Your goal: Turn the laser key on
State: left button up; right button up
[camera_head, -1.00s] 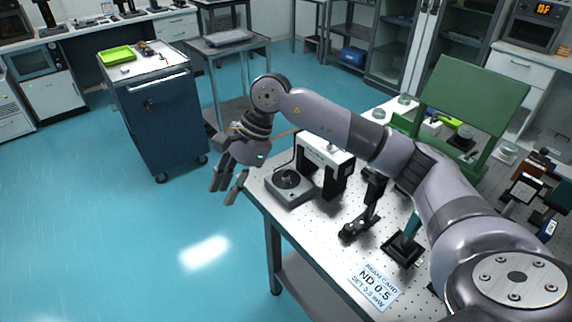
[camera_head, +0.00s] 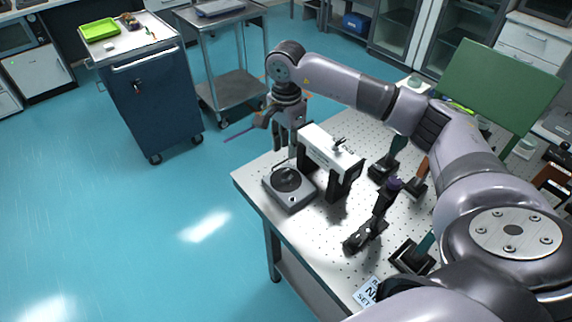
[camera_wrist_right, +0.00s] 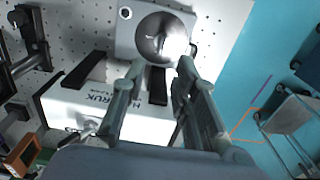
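A white housing (camera_head: 328,150) stands on black legs on the perforated table, with dark lettering on its face and a small metallic fitting (camera_head: 340,146) on top. I cannot tell whether this fitting is the laser key. In the right wrist view the housing (camera_wrist_right: 125,125) lies beneath my fingers, and they partly cover it. My left gripper is out of view.
A grey box with a dark round dish (camera_head: 287,178) sits near the table's left corner, left of the housing. Black posts and mounts (camera_head: 368,235) stand to the right. A green panel (camera_head: 500,90) rises at the back. Open floor lies left of the table (camera_head: 310,245).

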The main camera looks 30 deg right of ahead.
aim_at(286, 170)
notch_tip(286, 170, down, 7)
jog(key=shift+a+r+p, duration=0.1)
jog(key=shift+p, duration=0.7)
notch_tip(286, 170, down, 2)
jog(key=shift+w+f, duration=0.1)
jog(key=shift+f, duration=0.1)
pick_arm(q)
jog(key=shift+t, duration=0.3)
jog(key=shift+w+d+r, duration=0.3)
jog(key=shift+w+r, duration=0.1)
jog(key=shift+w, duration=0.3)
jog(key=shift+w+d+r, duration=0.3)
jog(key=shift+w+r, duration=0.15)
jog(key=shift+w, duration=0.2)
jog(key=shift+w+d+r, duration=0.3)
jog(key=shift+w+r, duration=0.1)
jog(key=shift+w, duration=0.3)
pick_arm(e)
grip_shut()
